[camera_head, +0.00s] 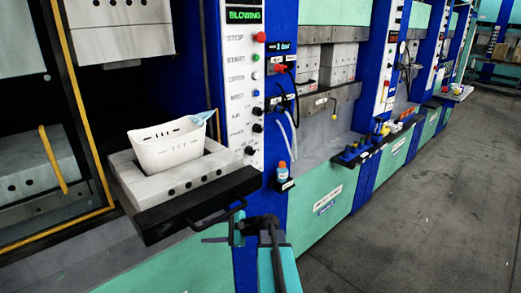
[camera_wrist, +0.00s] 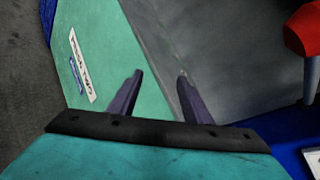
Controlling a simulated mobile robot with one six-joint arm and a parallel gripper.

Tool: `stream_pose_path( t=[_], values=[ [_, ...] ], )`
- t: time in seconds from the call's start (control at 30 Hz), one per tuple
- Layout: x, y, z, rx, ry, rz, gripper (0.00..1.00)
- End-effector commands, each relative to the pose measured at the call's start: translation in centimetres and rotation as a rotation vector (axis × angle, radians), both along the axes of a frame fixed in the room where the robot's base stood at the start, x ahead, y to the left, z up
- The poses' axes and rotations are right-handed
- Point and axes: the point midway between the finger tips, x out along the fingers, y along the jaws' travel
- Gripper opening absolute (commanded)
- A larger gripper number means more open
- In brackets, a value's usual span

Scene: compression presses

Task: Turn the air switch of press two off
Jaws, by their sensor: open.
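A white control panel (camera_head: 240,85) stands on the blue column, under a green display reading "BLOWING". Red, green, white and blue buttons run down it. Black knobs lie lower on it; the label by the upper black knob (camera_head: 257,110) looks like "AIR", and its setting is too small to tell. A "PRESS TWO" sign (camera_wrist: 78,60) is on a green panel in the wrist view. A similar sign (camera_head: 328,199) is on the green panel right of the column in the head view. My gripper (camera_wrist: 156,76) is open and empty; in the head view (camera_head: 225,232) it is below the panel, apart from the knobs.
A white basket (camera_head: 168,146) sits on a grey mould on the pulled-out slide with a black handle (camera_head: 215,215), left of my gripper. A bottle with an orange cap (camera_head: 283,174) stands on a small shelf. Cables and hoses hang beside the panel. Open floor (camera_head: 410,210) lies right.

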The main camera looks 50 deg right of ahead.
Motion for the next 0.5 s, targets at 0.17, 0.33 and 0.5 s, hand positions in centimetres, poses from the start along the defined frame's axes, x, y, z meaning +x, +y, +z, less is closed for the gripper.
stream_pose_path(
  t=[0.17,0.33,0.5],
  values=[
    [-0.4,-8.6,8.6,0.151,-0.131,-0.180,0.44],
    [-2.8,-16.2,17.0,0.293,-0.269,-0.314,0.44],
    [-6.9,-22.9,25.2,0.427,-0.416,-0.412,0.44]
  ],
)
